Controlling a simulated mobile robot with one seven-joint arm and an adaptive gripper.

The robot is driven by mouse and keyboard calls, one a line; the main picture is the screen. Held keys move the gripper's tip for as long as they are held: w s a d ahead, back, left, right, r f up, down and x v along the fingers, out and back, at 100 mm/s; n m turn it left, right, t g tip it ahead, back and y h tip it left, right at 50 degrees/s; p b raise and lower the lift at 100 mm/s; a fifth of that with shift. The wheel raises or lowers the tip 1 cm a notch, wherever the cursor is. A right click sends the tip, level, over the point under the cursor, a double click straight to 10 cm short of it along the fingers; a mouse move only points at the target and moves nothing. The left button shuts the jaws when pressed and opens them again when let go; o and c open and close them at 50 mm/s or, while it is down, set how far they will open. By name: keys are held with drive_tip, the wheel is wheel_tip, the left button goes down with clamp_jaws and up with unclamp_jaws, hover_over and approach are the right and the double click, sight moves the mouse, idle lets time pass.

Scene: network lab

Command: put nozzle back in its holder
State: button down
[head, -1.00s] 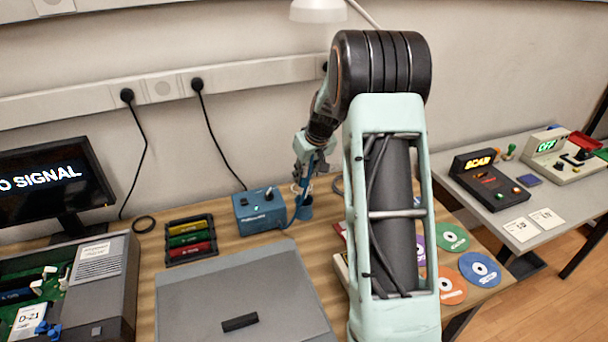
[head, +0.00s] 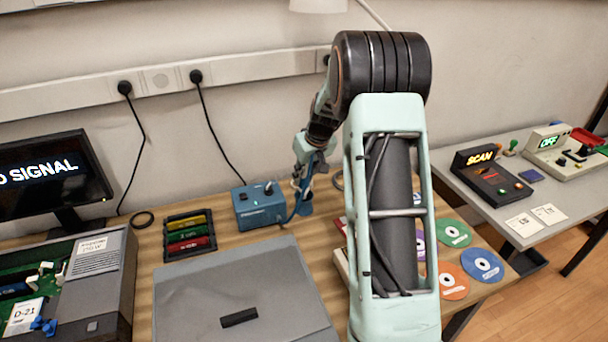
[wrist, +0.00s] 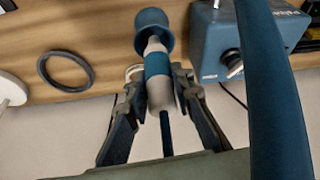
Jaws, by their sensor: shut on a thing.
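The nozzle (wrist: 159,85), grey with a blue band, sits between the fingers of my gripper (wrist: 157,80) in the wrist view. The gripper is shut on it. The nozzle's narrow end points at the round blue holder (wrist: 154,18) and overlaps its mouth in the picture; I cannot tell how far inside it is. In the head view my gripper (head: 302,182) is just above the holder (head: 304,208), and the nozzle is largely hidden there. A blue hose (wrist: 272,90) runs close past the right side of the wrist view.
A blue control box (head: 258,206) stands just left of the holder. A black ring (wrist: 66,71) lies on the wooden bench on the other side. A rack of coloured cartridges (head: 189,236), a grey case (head: 235,290) and several discs (head: 482,266) lie farther away.

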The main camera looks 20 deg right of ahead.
sight(304, 195)
drive_tip(key=shift+f+b, duration=1.35)
drive_tip(key=shift+f, duration=0.45)
drive_tip(key=shift+f+b, duration=0.45)
drive_tip(key=shift+b, duration=0.15)
idle(0.5)
drive_tip(key=c, duration=1.6)
unclamp_jaws()
drive_tip(key=shift+o, duration=0.3)
drive_tip(key=shift+o, duration=0.9)
drive_tip(key=shift+r, duration=0.1)
